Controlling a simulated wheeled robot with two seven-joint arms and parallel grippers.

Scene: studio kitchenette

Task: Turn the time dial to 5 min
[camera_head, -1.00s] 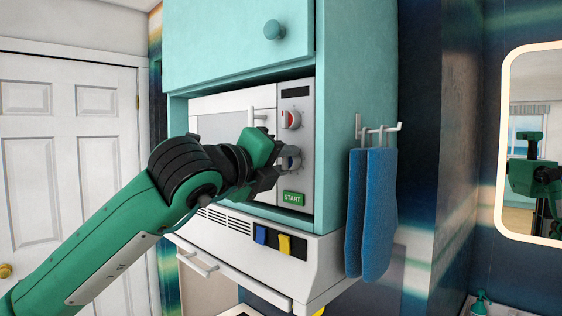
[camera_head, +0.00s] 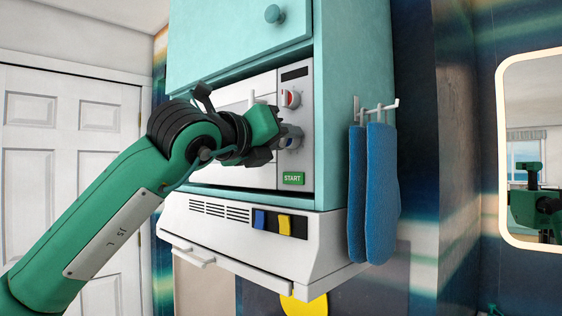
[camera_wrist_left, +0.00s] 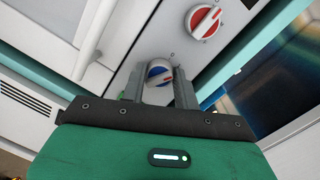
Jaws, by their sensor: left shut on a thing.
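The time dial, a round knob with a blue and red face and a white grip bar, is on the microwave's panel; it shows between my fingers in the left wrist view (camera_wrist_left: 158,76). In the head view the lower dial (camera_head: 291,137) is partly hidden by my left gripper (camera_head: 283,139). My left gripper (camera_wrist_left: 158,88) is shut on this dial, one finger on each side. The dial's minute marks are too small to read. A second dial (camera_wrist_left: 206,22), red with a white bar, sits above it on the microwave (camera_head: 235,178). My right gripper is not in view.
A green START button (camera_head: 293,178) is below the dials. The microwave door handle (camera_wrist_left: 92,28) is to the left of the dials. A range hood (camera_head: 250,245) is underneath. Blue oven mitts (camera_head: 368,195) hang on the cabinet's right side.

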